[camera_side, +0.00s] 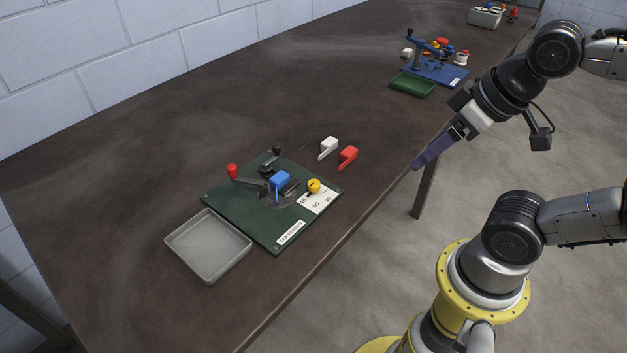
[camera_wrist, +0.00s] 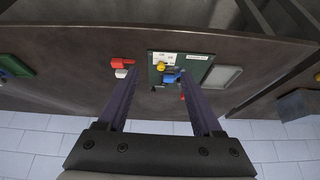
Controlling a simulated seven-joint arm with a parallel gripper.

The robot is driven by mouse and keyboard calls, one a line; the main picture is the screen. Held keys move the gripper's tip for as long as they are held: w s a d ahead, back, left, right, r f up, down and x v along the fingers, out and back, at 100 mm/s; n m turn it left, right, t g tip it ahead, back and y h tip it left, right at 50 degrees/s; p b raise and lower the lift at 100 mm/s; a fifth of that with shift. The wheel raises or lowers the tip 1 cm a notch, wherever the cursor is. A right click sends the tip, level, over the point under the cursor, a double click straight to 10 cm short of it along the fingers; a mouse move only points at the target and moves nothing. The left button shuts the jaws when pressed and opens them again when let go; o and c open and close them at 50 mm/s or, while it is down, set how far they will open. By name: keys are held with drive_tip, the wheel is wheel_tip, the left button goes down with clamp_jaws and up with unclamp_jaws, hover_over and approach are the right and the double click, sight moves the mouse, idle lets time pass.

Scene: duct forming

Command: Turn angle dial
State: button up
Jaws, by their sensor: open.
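The angle dial is the yellow knob (camera_side: 314,186) on a white scale plate (camera_side: 318,200) marked with numbers such as 45, 60 and 90. It sits at the right side of a dark green base board (camera_side: 275,235). A blue block (camera_side: 280,180) and a red-knobbed lever (camera_side: 233,171) are on the same board. The yellow knob also shows in the wrist view (camera_wrist: 161,66). My gripper (camera_side: 415,166) is open and empty, past the table's front edge and well apart from the board.
A grey tray (camera_side: 208,246) stands left of the board. A white piece (camera_side: 328,147) and a red piece (camera_side: 348,157) lie behind it. A green tray (camera_side: 412,85) and a blue fixture board (camera_side: 440,72) stand farther back. The table between is clear.

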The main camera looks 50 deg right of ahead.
drive_tip(key=w+r+m, duration=0.5)
drive_tip(key=w, duration=0.1)
drive_tip(key=m+g, duration=0.4)
drive_tip(key=g, duration=0.2)
hover_over(314, 182)
wheel_tip(314, 182, down, 11)
wheel_tip(314, 182, down, 14)
drive_tip(key=shift+r, duration=0.15)
clamp_jaws()
